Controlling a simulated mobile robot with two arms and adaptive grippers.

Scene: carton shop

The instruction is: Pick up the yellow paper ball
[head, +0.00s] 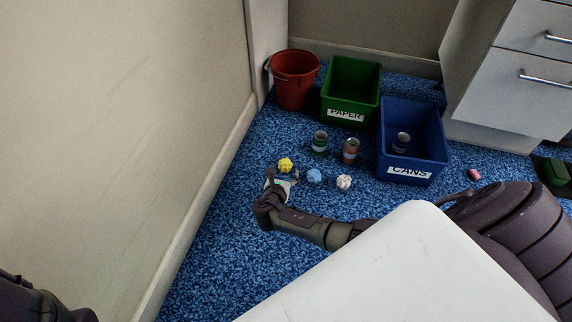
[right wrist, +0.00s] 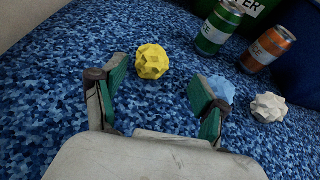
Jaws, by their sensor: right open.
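The yellow paper ball (head: 285,164) lies on the blue carpet, just past my right gripper (head: 281,178) in the head view. In the right wrist view the yellow paper ball (right wrist: 152,61) sits ahead of the open fingers of my right gripper (right wrist: 155,95), nearer the left finger's side. The fingers are spread apart and nothing is between them. My left gripper is not in view; only dark parts of my own body show at the lower left.
A blue paper ball (head: 314,176) and a white one (head: 344,182) lie to the right. A green can (head: 320,143) and an orange can (head: 351,150) stand behind. Beyond are the red bucket (head: 293,88), green PAPER bin (head: 349,92) and blue CANS bin (head: 405,173). A wall (head: 120,120) is left.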

